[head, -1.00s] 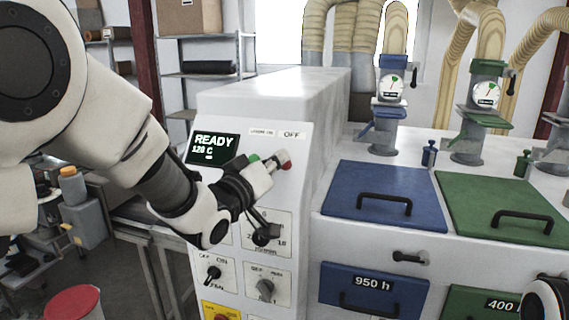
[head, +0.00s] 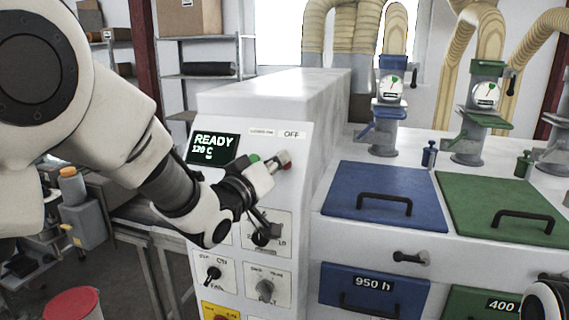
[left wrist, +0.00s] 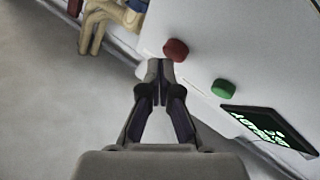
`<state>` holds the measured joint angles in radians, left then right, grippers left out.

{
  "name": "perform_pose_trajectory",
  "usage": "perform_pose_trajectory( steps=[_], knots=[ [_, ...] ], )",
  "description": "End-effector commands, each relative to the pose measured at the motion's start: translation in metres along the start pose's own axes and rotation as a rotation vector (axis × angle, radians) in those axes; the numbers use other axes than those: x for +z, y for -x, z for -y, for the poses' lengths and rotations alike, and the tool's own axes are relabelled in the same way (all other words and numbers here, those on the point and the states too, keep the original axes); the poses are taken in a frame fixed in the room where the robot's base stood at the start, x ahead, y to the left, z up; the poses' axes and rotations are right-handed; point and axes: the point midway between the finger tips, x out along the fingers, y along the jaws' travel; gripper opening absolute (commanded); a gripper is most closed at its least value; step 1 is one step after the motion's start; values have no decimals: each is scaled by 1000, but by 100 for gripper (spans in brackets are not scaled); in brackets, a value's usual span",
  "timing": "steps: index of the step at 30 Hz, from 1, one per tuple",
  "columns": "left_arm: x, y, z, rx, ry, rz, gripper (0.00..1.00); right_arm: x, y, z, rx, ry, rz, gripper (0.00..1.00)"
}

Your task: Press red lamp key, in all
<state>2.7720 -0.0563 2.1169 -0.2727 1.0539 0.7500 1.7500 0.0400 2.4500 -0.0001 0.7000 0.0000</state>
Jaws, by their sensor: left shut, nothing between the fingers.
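The red key (left wrist: 176,50) is a round button on the white machine panel, just past my fingertips in the left wrist view. In the head view only a bit of the red key (head: 288,166) shows beside the fingertips. My left gripper (head: 281,158) is shut and empty, its tips close to the red key. In the wrist view the left gripper (left wrist: 160,71) points just left of and below the key; I cannot tell whether they touch. A green button (left wrist: 223,88) is nearby, partly hidden in the head view. A label by the panel's top reads OFF (head: 291,134).
The display (head: 212,147) reads READY and 120 C. Knobs (head: 213,273) sit lower on the panel. To the right are a blue lid (head: 381,185) and a green lid (head: 502,205) with black handles. Part of my right arm shows at the lower right edge.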

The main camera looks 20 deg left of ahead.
Motion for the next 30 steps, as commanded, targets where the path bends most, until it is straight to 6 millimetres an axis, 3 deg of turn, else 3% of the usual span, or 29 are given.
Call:
perform_pose_trajectory(
  steps=[30],
  knots=[
    [5,-7,5,-1,0,1,0,0,-5,0,0,0,0,0]
  ],
)
